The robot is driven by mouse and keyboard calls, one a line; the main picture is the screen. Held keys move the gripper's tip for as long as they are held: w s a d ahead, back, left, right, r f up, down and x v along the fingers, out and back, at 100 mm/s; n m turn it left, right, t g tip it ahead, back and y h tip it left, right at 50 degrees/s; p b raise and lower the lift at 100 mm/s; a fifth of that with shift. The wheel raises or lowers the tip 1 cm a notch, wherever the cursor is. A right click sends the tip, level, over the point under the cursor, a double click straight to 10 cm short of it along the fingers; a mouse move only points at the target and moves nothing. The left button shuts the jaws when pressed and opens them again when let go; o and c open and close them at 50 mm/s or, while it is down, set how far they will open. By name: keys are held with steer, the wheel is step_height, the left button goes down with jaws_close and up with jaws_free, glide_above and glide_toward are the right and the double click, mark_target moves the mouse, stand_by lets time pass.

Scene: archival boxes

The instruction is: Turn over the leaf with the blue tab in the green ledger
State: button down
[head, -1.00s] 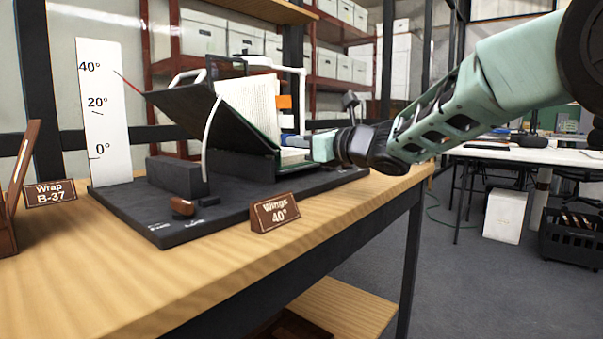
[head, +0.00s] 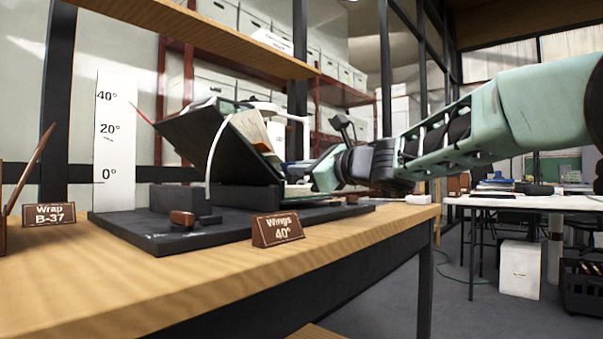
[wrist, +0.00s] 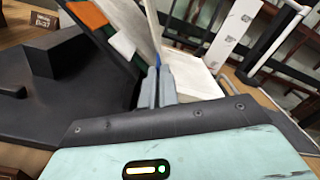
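The green ledger lies open on a dark cradle (head: 170,238). Its dark cover (head: 190,138) leans up to the left on a tilted wing, with pages (head: 252,126) against it. My gripper (wrist: 157,82) is at the ledger's right side; in the head view its fingers are largely hidden. In the wrist view the fingers are close together around the blue tab (wrist: 158,61), with a leaf (wrist: 152,25) standing up from them. An orange tab (wrist: 87,14) and a white tab (wrist: 122,43) lie on the left-hand side. Flat pages (wrist: 195,82) lie to the right.
A white angle scale (head: 115,140) stands behind the cradle. A "Wings 40°" sign (head: 278,230) stands at the wooden table's (head: 130,290) front edge. A "Wrap B-37" sign (head: 50,214) is at left. A pale curved strap (head: 213,160) arches past the cover. The front left table top is clear.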

steer(key=shift+f, duration=0.1)
steer(key=c, duration=1.6)
jaws_free()
steer(key=shift+a, duration=0.1)
steer(key=shift+c, duration=0.2)
steer(key=p+v, duration=0.1)
steer(key=v, duration=1.6)
steer(key=shift+p, duration=0.4)
steer(key=shift+s, duration=0.15)
